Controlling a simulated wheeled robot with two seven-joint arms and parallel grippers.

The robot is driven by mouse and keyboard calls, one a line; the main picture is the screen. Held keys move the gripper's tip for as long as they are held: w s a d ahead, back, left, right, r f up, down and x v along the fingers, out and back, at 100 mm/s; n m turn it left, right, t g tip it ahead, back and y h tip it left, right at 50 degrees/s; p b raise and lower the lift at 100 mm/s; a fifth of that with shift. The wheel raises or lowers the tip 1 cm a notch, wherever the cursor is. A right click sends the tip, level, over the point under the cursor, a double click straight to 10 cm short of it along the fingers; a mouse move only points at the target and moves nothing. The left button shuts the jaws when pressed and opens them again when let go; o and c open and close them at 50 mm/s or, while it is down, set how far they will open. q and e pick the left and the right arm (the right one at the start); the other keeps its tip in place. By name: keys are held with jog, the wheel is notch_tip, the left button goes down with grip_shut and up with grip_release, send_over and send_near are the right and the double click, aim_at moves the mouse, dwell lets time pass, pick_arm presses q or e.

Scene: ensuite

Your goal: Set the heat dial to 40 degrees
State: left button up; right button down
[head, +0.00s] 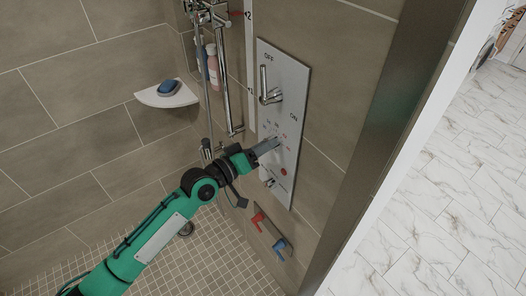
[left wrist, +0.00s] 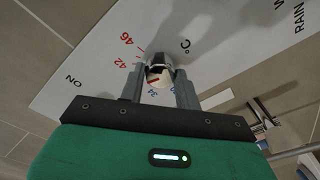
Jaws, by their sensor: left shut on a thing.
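The heat dial (left wrist: 159,68) is a small round knob with a shiny metal rim on the white control panel (head: 287,75). In the left wrist view it sits between the two fingers of my left gripper (left wrist: 158,82), which is shut on it. Red numbers 42 and 46 show to the upper left of the dial, and blue numbers lie partly hidden below it. A red mark shows near the dial; the exact setting cannot be read. In the head view my left gripper (head: 266,147) touches the panel's lower half and hides the dial. My right gripper is not in view.
A lever handle (head: 268,87) stands on the panel between OFF and ON. A lower knob (head: 270,182) sits below my gripper. Red (head: 257,219) and blue (head: 281,246) valve handles are under the panel. A corner shelf (head: 168,95) holds a blue item. A shower rail stands left.

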pick_arm(q)
jog(key=shift+m, duration=0.6)
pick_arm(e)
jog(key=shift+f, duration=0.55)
pick_arm(q)
jog(key=o, duration=1)
jog(key=shift+a, duration=0.1)
jog(key=shift+b+v, duration=2.6)
jog(key=shift+v, duration=4.25)
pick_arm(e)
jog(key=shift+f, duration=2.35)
